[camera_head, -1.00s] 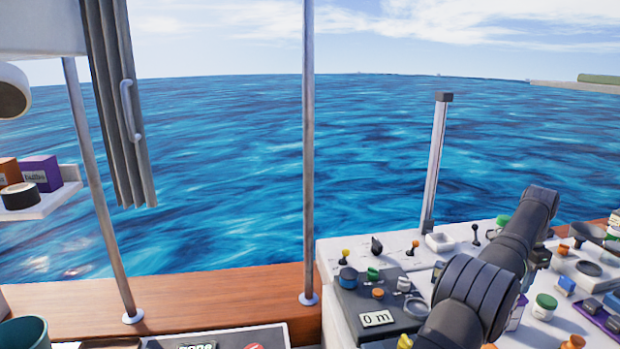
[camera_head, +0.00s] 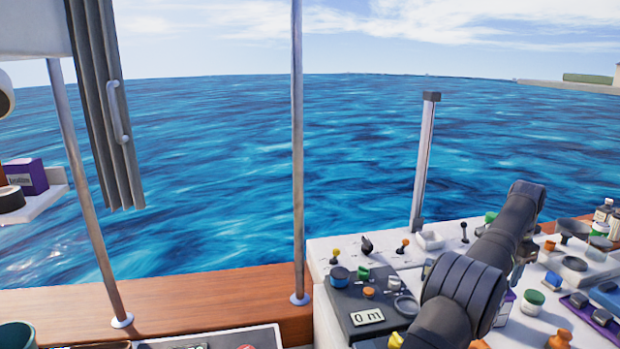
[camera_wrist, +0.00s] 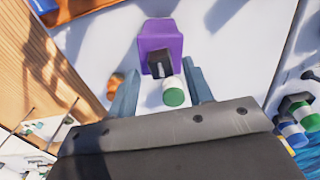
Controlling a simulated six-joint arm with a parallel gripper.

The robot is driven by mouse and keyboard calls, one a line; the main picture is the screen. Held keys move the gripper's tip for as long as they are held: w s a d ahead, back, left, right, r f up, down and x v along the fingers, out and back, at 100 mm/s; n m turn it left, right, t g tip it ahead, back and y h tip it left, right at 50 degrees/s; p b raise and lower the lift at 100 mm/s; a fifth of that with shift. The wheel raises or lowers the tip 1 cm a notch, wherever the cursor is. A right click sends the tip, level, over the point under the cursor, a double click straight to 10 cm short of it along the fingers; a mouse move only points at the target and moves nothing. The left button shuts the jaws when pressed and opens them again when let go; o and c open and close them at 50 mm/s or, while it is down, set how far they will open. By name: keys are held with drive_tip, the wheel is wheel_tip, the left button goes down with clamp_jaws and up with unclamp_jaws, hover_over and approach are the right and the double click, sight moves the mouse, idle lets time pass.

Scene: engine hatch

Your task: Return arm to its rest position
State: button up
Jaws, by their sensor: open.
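My arm (camera_head: 470,280) shows in the head view at the lower right, reaching out over the white console (camera_head: 330,325). Its gripper end is not clearly visible there, hidden behind the dark links. In the wrist view my gripper (camera_wrist: 162,78) has its two blue-grey fingers apart with nothing held between them.
A grey post (camera_head: 425,160) stands at the console's back edge. Knobs, a "0 m" display (camera_head: 367,317), jars (camera_head: 532,302) and bottles (camera_head: 603,212) crowd the console. A metal pole (camera_head: 297,150) rises from the wooden ledge (camera_head: 210,300). A shelf (camera_head: 35,205) holds boxes at left.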

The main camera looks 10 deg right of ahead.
wheel_tip(320, 180, down, 3)
drive_tip(key=shift+r, duration=0.15)
drive_tip(key=r, duration=0.3)
drive_tip(key=s+r, duration=0.1)
drive_tip(key=r, duration=0.1)
drive_tip(key=s+r, duration=0.7)
drive_tip(key=s, duration=0.4)
drive_tip(key=s+a+f, duration=0.3)
drive_tip(key=a+f, duration=0.8)
drive_tip(key=f, duration=0.1)
drive_tip(key=w+f, duration=0.2)
drive_tip(key=w, duration=0.1)
drive_tip(key=w+f, duration=0.2)
drive_tip(key=w, duration=0.1)
drive_tip(key=w+f, duration=0.2)
drive_tip(key=w, duration=0.2)
drive_tip(key=shift+a, duration=0.15)
drive_tip(key=s+d+r, duration=0.1)
drive_tip(key=s+r, duration=0.6)
drive_tip(key=s, duration=0.3)
drive_tip(key=shift+w+d+r, duration=0.25)
drive_tip(key=shift+d+r, duration=0.25)
drive_tip(key=shift+d, duration=0.25)
drive_tip(key=shift+w+d+r, duration=0.25)
drive_tip(key=shift+d+r, duration=0.25)
drive_tip(key=shift+d, duration=0.2)
drive_tip(key=shift+w+d+r, duration=0.25)
drive_tip(key=shift+d+r, duration=0.25)
drive_tip(key=shift+d, duration=0.25)
